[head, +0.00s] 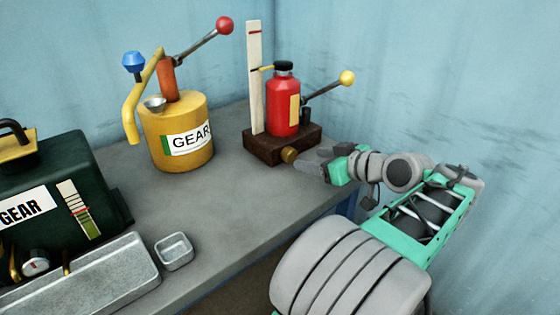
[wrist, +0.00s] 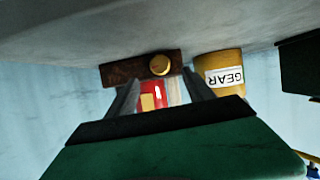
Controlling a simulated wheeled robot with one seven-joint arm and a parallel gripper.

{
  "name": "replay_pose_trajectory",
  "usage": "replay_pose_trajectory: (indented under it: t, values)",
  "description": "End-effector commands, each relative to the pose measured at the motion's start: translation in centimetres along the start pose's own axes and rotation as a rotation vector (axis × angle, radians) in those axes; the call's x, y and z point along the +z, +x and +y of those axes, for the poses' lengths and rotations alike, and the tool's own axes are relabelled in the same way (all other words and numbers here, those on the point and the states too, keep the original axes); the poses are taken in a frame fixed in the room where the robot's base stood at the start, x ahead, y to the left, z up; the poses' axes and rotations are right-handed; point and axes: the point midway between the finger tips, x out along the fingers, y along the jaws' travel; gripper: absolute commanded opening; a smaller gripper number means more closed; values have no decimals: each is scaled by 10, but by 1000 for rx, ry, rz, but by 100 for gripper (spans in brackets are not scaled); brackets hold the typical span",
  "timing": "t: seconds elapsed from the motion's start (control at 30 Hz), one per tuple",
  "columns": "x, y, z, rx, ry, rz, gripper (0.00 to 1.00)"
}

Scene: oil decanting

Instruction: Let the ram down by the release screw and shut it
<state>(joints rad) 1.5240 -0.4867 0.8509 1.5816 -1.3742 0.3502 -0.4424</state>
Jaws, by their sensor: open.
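The red bottle jack (head: 283,108) stands upright on a dark wooden block (head: 262,150) at the back of the bench. Its brass release screw (head: 290,155) sticks out low at the front of the block. A pale upright gauge board (head: 255,80) with red marks stands beside the jack, and a yellow pointer from the ram reaches to it. My gripper (head: 310,164) is just right of the screw. In the wrist view, which is upside down, the screw (wrist: 160,65) shows ahead between my gripper's (wrist: 158,92) spread fingers, apart from them. The jaws look empty.
The jack's pump lever with a yellow knob (head: 347,78) sticks out above my wrist. A yellow GEAR oil can (head: 178,135) stands left of the jack. A dark green GEAR container (head: 60,175), a grey tray (head: 90,275) and a small dish (head: 174,250) are further left.

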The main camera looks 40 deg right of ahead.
Motion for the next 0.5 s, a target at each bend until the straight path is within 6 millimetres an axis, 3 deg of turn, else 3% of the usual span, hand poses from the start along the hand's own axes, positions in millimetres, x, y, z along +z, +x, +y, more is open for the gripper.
replay_pose_trajectory:
  t: [0.1,0.4,0.5]
  values:
    - [0,10,-1,-4,-7,8,61]
    - [-2,70,-8,-20,-9,6,61]
    - [-3,79,-7,-17,-10,6,61]
